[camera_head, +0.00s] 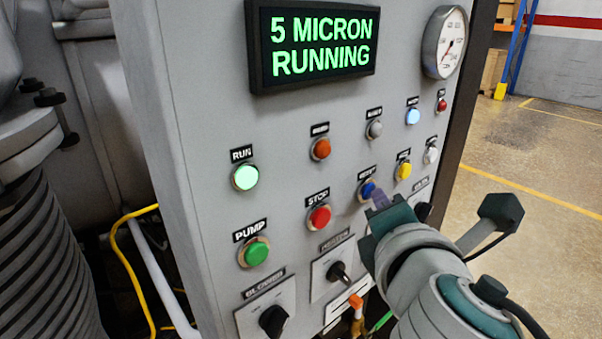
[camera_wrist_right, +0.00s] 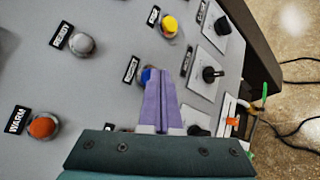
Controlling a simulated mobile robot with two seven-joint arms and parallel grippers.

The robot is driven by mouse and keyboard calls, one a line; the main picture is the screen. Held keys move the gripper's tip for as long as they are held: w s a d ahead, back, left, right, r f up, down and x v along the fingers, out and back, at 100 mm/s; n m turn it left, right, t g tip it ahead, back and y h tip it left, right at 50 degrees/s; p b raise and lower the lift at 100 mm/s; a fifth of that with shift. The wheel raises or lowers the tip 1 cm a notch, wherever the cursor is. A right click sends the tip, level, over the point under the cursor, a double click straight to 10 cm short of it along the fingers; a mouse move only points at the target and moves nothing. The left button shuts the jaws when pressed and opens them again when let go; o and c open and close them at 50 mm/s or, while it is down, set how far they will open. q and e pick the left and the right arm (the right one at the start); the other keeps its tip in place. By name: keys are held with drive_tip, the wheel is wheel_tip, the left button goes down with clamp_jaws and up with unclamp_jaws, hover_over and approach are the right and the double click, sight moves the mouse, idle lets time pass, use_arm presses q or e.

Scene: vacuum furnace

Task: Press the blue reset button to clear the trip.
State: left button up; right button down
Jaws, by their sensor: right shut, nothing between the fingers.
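The blue reset button (camera_head: 368,188) sits on the grey panel under a small black label, right of the red STOP button. In the right wrist view the blue button (camera_wrist_right: 146,75) shows only as a sliver behind the fingers. My right gripper (camera_head: 377,195) is shut and empty, its purple fingers pointing at the panel. In the right wrist view the gripper (camera_wrist_right: 158,78) has its closed fingertips over the button's edge. I cannot tell whether they touch it. My left gripper is not in view.
The display (camera_head: 318,45) reads "5 MICRON RUNNING". The RUN lamp (camera_head: 245,177) glows pale green. Close by are the red STOP button (camera_head: 318,218), a yellow button (camera_head: 403,171) and a black selector knob (camera_head: 338,272). A round gauge (camera_head: 445,43) is at top right.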

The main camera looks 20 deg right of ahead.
drive_tip(key=shift+s, duration=0.1)
idle(0.3)
drive_tip(key=shift+s+d, duration=0.25)
drive_tip(key=shift+s, duration=0.35)
drive_tip(key=s, duration=0.1)
drive_tip(key=s+d, duration=0.1)
drive_tip(key=s, duration=0.1)
drive_tip(key=s+d+p, duration=0.1)
drive_tip(key=shift+s, duration=0.35)
idle(0.6)
